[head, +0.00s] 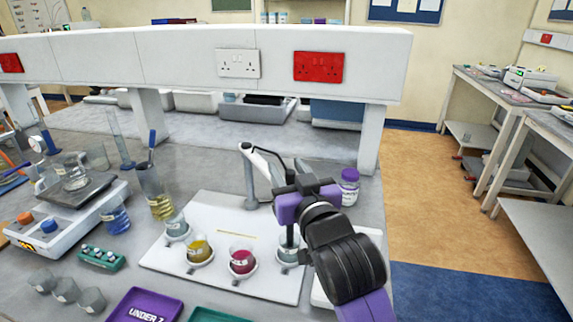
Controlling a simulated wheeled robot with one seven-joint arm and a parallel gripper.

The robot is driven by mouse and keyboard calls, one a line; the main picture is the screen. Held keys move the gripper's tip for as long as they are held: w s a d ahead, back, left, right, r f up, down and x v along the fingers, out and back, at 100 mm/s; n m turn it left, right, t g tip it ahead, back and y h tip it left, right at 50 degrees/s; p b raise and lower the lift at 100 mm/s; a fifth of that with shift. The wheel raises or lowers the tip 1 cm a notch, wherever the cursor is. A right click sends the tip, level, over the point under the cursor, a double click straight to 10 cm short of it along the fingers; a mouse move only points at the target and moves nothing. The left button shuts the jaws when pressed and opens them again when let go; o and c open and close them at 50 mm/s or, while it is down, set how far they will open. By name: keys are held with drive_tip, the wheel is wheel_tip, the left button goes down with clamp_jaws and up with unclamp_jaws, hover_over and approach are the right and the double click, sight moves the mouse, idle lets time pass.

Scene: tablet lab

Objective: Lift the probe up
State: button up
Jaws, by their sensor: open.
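The probe (290,238) is a slim dark grey upright rod whose lower end is in the clear beaker (287,256) on the right of the white board. My purple and black gripper (286,186) is at the top of the probe and hides its upper part. The gripper is open; I cannot tell whether its fingers touch the probe. A stand (250,180) with a white and black jointed arm rises just behind and left of the gripper.
The white board (215,276) also carries a yellow beaker (199,250), a red beaker (242,261) and a clear beaker (176,226). A purple-capped jar (349,187) stands close to the gripper's right. A white shelf (190,65) spans the bench above and behind.

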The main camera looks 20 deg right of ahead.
drive_tip(key=shift+w, duration=0.6)
clamp_jaws()
idle(1.1)
